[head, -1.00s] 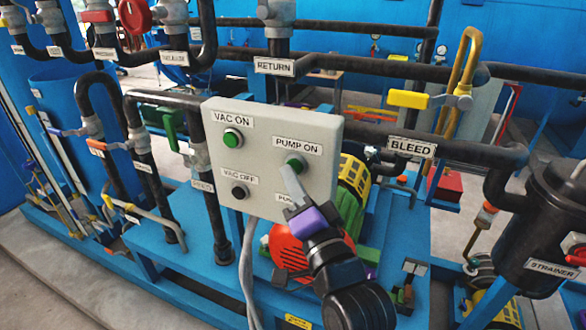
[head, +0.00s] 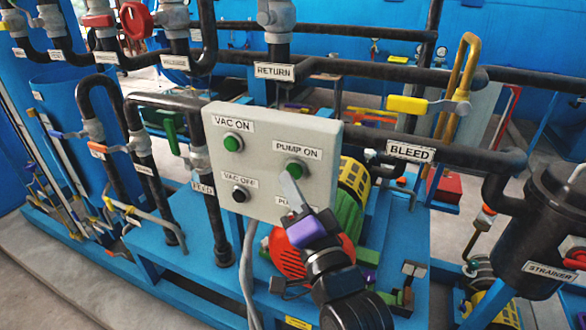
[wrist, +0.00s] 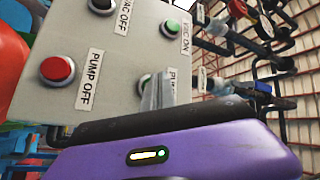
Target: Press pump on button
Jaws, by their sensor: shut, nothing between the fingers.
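The green PUMP ON button (head: 295,167) is on the right of a grey control box, under its label. My gripper (head: 288,182) is shut and empty, with its grey fingertips at the lower left edge of this button. I cannot tell whether they touch it. In the wrist view the fingers (wrist: 158,92) stand in front of the button and its label, hiding most of both. The gripper's purple body hides the lower part of that view.
The control box (head: 262,190) also carries a green VAC ON button (head: 233,143), a black VAC OFF button (head: 240,194) and a red PUMP OFF button (wrist: 56,68). A red and green motor (head: 347,205) stands behind the box. Black pipes (head: 400,134) run around it.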

